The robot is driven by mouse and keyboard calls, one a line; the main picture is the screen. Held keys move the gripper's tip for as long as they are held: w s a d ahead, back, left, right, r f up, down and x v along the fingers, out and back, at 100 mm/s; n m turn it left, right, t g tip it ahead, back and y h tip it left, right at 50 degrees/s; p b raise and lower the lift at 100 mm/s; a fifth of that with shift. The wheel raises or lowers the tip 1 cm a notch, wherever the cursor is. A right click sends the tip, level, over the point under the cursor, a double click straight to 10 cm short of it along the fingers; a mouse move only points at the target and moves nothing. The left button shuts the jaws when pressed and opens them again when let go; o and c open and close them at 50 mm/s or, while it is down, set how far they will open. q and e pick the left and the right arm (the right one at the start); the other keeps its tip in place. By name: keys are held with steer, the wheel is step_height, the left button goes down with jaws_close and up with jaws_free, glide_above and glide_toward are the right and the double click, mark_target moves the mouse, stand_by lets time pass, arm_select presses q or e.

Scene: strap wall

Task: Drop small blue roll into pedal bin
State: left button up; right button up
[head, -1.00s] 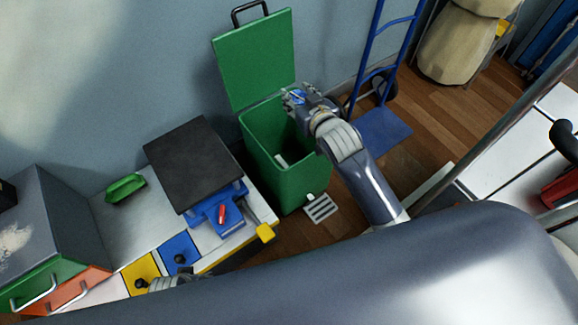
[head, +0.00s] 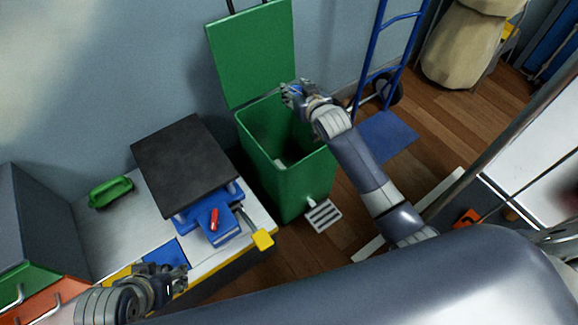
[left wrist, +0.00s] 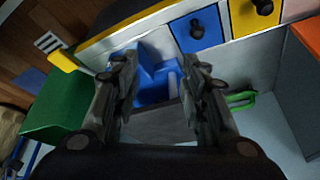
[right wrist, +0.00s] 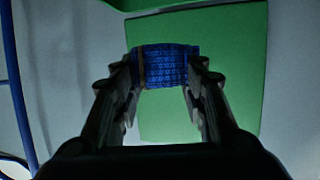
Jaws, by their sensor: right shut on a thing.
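The small blue roll (right wrist: 165,66) is a blue strap roll with a thin brown band, held between the fingertips of my right gripper (right wrist: 165,75) in the right wrist view. In the head view my right gripper (head: 290,92) is over the back right part of the open pedal bin. The pedal bin (head: 292,185) is green, with its lid (head: 252,55) raised against the wall and a pale object inside. My left gripper (left wrist: 155,75) is open and empty, above the bench; in the head view it (head: 180,280) is low at the left.
A bench (head: 150,215) at the left holds a black plate (head: 185,160) on a blue device (head: 213,220) and a green handled item (head: 110,191). A blue hand truck (head: 385,138) stands right of the bin. The grey pedal (head: 323,215) sticks out in front of the bin.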

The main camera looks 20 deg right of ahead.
steer(key=shift+f+b, duration=0.8)
steer(key=shift+f, duration=0.1)
arm_select(q)
steer(key=w+d+r+t+h+b, duration=0.1)
steer(key=w+d+r+t, duration=0.15)
steer(key=w, duration=0.35)
steer(key=w+d+r+t+h, duration=0.1)
steer(key=w+d+r+t, duration=0.1)
steer(key=w+r+t, duration=0.3)
arm_select(e)
steer(key=shift+f, duration=0.6)
steer(key=shift+f+b, duration=0.55)
steer(key=shift+b, duration=0.3)
arm_select(q)
steer(key=w+d+r+t+h, duration=0.1)
steer(key=w+r+t, duration=0.1)
steer(key=r, duration=0.3)
steer(key=w+d+r+t+h+b, duration=0.1)
steer(key=w+r+t, duration=0.1)
steer(key=r+t, duration=0.2)
steer(key=shift+w+d+r+m, duration=0.15)
steer(key=shift+w+r+m, duration=0.25)
steer(key=shift+r, duration=0.25)
arm_select(e)
steer(key=shift+f, duration=0.45)
steer(key=o, duration=1.1)
steer(key=shift+c, duration=0.2)
